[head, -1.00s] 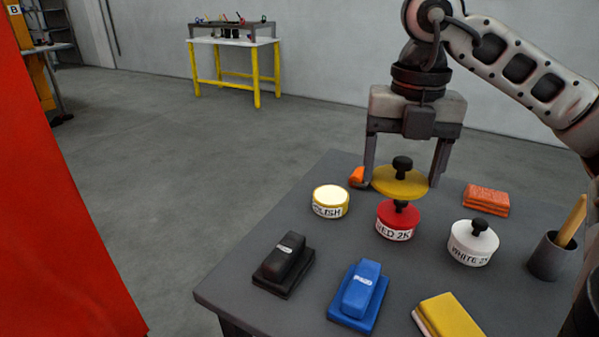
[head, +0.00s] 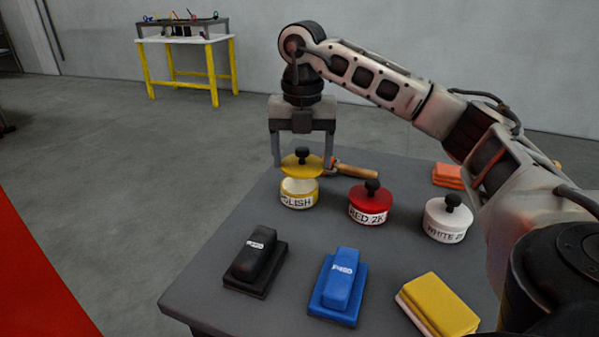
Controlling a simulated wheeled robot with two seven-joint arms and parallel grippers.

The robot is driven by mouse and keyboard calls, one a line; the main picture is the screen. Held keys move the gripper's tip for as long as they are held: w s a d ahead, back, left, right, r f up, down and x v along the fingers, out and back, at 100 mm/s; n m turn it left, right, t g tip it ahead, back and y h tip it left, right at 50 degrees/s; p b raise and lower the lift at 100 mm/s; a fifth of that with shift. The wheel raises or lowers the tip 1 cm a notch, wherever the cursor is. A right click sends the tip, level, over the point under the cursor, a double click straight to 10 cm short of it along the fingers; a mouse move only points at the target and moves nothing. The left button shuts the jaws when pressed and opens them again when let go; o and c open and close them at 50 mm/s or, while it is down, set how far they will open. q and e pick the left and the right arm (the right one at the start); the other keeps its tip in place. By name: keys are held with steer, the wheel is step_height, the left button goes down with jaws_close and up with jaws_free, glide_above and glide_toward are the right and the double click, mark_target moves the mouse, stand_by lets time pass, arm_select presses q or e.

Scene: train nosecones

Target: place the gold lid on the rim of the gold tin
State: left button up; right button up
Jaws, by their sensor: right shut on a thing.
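The gold tin (head: 299,200), labelled "POLISH", stands upright on the grey table, and part of its pale top shows. My right gripper (head: 303,164) is shut on the gold lid (head: 298,172), which has a black knob (head: 302,154). The lid is roughly level over the tin, close above it. The pale front of the tin's top shows below the lid, and the lid hides the back of the rim. I cannot tell whether the lid touches the back of the rim. My left gripper is not in view.
A lidded red tin (head: 370,205) and a lidded white tin (head: 447,221) stand to the right. A wooden handle (head: 357,172) lies behind. Black (head: 255,262) and blue (head: 338,285) blocks and a yellow sponge (head: 440,303) are in front. An orange block (head: 446,175) is partly behind my arm.

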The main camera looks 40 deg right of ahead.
mark_target(300, 160)
steer(key=shift+w+f, duration=0.25)
steer(key=shift+f, duration=0.05)
steer(key=f, duration=0.3)
steer(key=shift+w+d+f, duration=0.1)
steer(key=shift+w+f, duration=0.1)
steer(key=shift+f, duration=0.1)
steer(key=shift+f, duration=0.15)
steer(key=o, duration=1)
